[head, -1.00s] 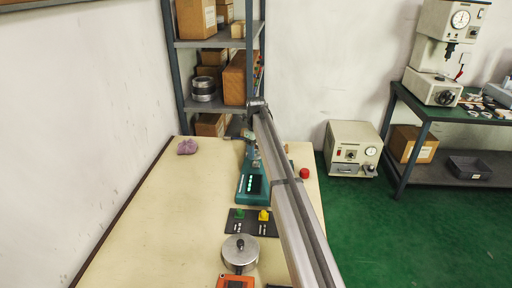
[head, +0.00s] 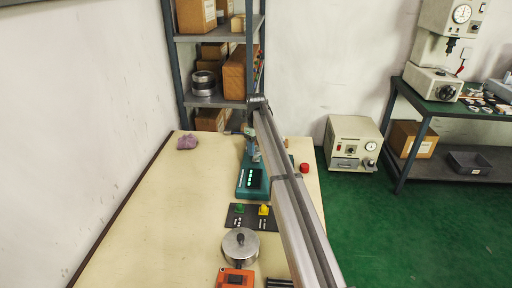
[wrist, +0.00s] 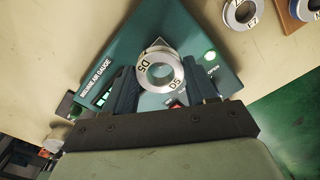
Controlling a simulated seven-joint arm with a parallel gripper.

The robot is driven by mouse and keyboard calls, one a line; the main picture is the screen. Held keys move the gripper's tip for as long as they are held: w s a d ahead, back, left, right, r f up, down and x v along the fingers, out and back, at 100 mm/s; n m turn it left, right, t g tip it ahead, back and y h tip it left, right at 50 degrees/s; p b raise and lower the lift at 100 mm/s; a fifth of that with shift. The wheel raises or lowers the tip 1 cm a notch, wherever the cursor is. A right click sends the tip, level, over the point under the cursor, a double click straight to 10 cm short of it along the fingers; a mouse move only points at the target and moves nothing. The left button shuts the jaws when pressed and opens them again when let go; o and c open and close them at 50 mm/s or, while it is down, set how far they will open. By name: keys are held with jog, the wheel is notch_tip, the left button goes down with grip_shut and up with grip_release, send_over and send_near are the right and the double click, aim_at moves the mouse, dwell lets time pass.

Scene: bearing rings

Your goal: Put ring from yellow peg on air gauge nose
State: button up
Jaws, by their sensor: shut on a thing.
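My gripper (wrist: 159,80) is shut on a metal ring (wrist: 176,84) marked D5, held between its two dark fingers in the wrist view. The ring is over the teal air gauge (wrist: 112,62). A pale pointed part shows just behind the ring; I cannot tell whether the ring is around the nose or above it. In the head view the teal gauge (head: 246,187) stands mid-table, with my arm over its right side; the gripper and ring are mostly hidden there. The yellow peg (head: 263,210) stands on a dark plate beside a green peg (head: 240,208), and no ring shows on it.
A silver lidded round thing (head: 240,250) and an orange device (head: 235,278) are at the near end. A red button (head: 304,168) and purple cloth (head: 187,142) lie farther back. Another ring (wrist: 230,15) lies at the wrist view's top. The table's left side is clear.

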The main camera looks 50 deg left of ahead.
jog(key=shift+f, duration=1.75)
dwell(1.4)
jog(key=o, duration=1.3)
jog(key=shift+r, duration=3.8)
